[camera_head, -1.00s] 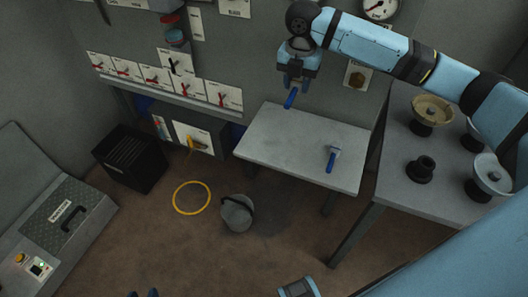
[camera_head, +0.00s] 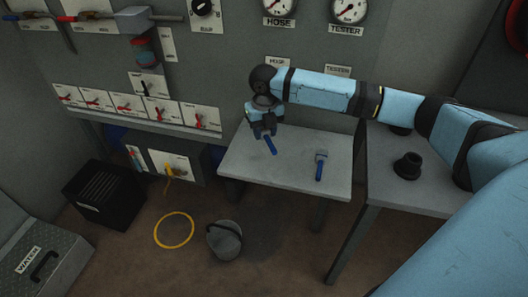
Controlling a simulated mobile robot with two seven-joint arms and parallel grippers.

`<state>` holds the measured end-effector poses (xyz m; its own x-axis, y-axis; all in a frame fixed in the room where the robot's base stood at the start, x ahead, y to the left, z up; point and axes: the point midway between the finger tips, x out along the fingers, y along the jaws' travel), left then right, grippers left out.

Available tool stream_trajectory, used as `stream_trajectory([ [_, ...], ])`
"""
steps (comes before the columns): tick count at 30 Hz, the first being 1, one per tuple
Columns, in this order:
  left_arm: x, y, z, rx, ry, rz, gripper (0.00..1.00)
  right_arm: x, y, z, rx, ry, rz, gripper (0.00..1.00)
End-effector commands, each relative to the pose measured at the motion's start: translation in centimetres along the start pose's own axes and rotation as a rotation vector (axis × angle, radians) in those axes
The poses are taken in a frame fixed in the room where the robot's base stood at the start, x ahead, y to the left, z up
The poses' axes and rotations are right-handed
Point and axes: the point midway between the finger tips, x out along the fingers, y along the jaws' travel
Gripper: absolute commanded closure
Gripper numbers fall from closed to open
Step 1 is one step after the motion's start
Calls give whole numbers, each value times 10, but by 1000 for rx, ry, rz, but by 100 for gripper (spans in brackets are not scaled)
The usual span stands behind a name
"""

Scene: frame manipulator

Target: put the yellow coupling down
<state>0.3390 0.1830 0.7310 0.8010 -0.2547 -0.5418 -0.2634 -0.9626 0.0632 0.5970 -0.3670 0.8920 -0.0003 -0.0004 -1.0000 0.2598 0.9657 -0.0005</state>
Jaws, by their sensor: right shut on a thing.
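My right gripper (camera_head: 266,134) is at the left back part of the grey table (camera_head: 247,173), pointing down. It is shut on a blue-handled piece (camera_head: 270,145), whose blue end sticks out below the fingers, at or just above the table top; I cannot tell if it touches. The rest of the piece is hidden by the fingers, and no yellow shows on it. A second blue-handled piece (camera_head: 320,166) with a grey head lies on the table to the right. A yellow fitting (camera_head: 169,172) shows at the low wall panel. My left gripper is not in view.
A side table (camera_head: 385,186) with a black fitting (camera_head: 408,166) stands at the right, partly behind my arm. A yellow ring (camera_head: 174,231), a grey bucket (camera_head: 224,241) and a black crate (camera_head: 104,194) are on the floor. The table's middle and front are clear.

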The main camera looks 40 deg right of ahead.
Motion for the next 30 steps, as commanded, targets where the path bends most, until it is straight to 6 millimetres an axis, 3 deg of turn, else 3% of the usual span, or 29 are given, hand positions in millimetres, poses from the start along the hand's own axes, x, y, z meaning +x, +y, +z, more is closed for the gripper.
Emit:
stream_trajectory([
  [3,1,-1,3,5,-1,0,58,17,0,1,1,-2,0,85],
  [10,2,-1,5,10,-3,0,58,33,0,0,1,0,1,85],
  [18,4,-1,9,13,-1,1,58,77,0,0,0,0,0,85],
  [30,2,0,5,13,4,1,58,82,0,0,1,-1,1,85],
])
